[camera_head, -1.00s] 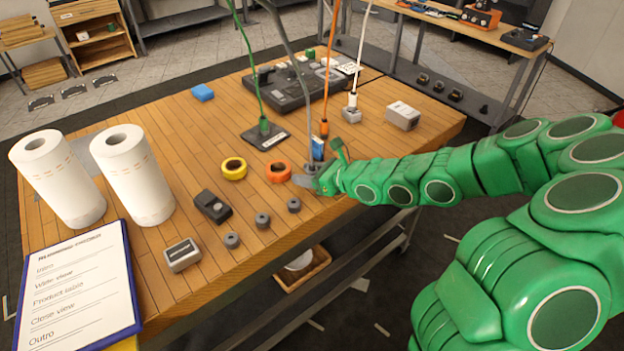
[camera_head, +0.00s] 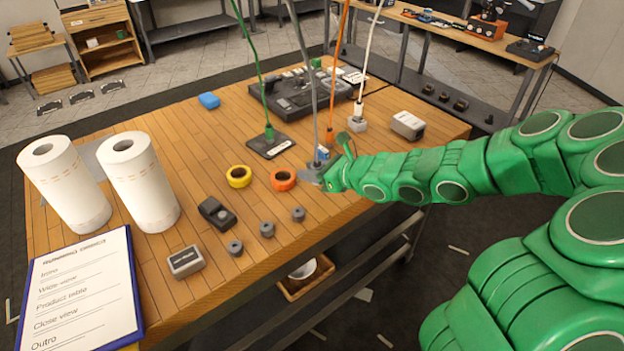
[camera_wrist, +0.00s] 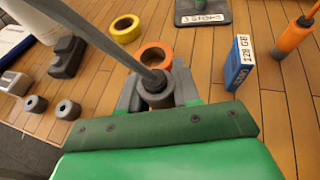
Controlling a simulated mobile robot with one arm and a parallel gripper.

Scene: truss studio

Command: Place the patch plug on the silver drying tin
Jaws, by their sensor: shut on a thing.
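My gripper (camera_head: 322,176) is low over the right front part of the wooden table, shut on a grey plug with a grey cable rising from it. In the wrist view the plug (camera_wrist: 155,92) stands upright between the two grey fingers (camera_wrist: 156,97). I take it to be the patch plug. A pale round container (camera_head: 302,269) sits in a wooden tray under the table; I cannot tell whether it is the silver drying tin. No other thing is clearly that tin.
Orange tape (camera_head: 283,179) and yellow tape (camera_head: 239,176) lie left of my gripper. A blue 128 GB card (camera_wrist: 239,62) stands close to its right. Green (camera_head: 264,90), orange (camera_head: 338,60) and white (camera_head: 369,50) cables hang nearby. Two paper rolls (camera_head: 65,190) stand at left.

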